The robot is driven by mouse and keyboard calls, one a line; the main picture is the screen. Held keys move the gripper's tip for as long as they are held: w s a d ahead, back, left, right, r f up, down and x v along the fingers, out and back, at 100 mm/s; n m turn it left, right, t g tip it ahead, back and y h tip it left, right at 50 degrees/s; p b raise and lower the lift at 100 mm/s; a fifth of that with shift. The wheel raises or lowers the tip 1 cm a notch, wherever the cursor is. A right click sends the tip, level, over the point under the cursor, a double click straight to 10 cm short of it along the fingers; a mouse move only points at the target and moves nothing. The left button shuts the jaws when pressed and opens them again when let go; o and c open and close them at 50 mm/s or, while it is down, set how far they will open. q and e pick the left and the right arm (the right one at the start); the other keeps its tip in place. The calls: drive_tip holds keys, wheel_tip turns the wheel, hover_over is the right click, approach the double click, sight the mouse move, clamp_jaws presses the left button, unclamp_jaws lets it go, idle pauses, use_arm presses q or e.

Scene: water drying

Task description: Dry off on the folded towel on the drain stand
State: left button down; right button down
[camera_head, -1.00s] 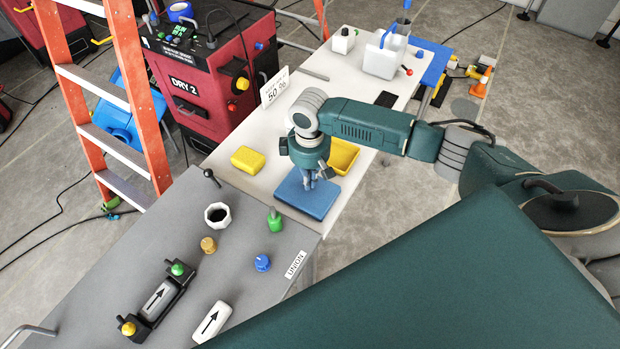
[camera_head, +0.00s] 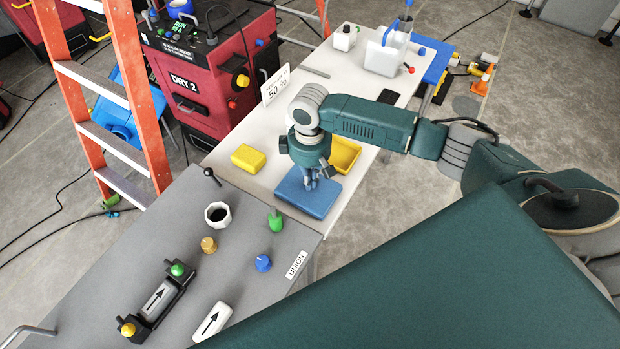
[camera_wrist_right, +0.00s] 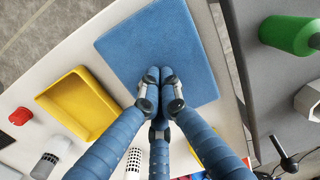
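The blue folded towel (camera_head: 308,192) lies flat on the white table, near the seam with the grey table. It also shows in the right wrist view (camera_wrist_right: 125,60). My right gripper (camera_head: 311,184) points down over the towel. In the right wrist view its blue-sleeved fingers (camera_wrist_right: 161,78) are drawn together, tips over the towel, with nothing visible between them. I cannot tell whether the tips press on the towel. My left gripper is not in view.
A yellow tray (camera_head: 345,153) and a yellow sponge-like block (camera_head: 249,158) are close to the right gripper. An orange ladder (camera_head: 125,90) stands at left.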

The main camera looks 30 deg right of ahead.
wheel_tip(320, 180, up, 11)
drive_tip(key=shift+w+d+r, duration=0.15)
drive_tip(key=shift+w+d, duration=0.05)
idle(0.6)
